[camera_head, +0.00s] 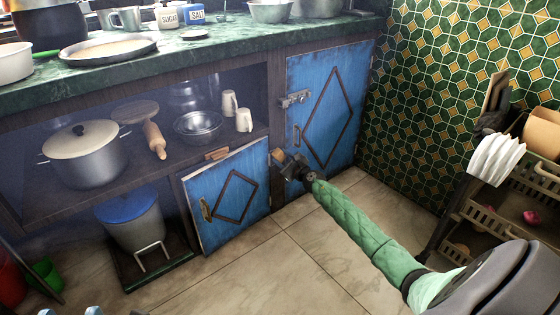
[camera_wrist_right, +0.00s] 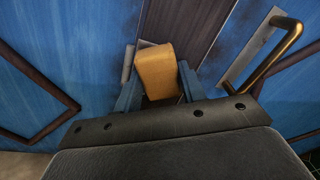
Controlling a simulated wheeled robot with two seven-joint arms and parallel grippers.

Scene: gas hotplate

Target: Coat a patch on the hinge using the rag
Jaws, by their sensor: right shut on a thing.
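My right gripper (camera_head: 283,160) is shut on a folded yellow-orange rag (camera_wrist_right: 157,72), between its blue fingers (camera_wrist_right: 157,95). In the head view the rag (camera_head: 277,155) shows small at the gripper's tip, by the dark post at the right edge of the low blue door. In the wrist view a grey metal plate, apparently the hinge (camera_wrist_right: 128,62), shows just behind and left of the rag. The rag hides much of it, so I cannot tell whether they touch. Two light-blue tips at the bottom left, apparently my left gripper (camera_head: 116,312), stand apart with floor between them.
A taller blue door (camera_head: 330,110) with a latch (camera_head: 294,99) is right of the post; its brass handle (camera_wrist_right: 275,45) is close to the right gripper. Shelves hold a pot (camera_head: 85,158), a rolling pin (camera_head: 155,140) and bowls (camera_head: 198,126). A rack (camera_head: 515,190) stands right. The middle floor is clear.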

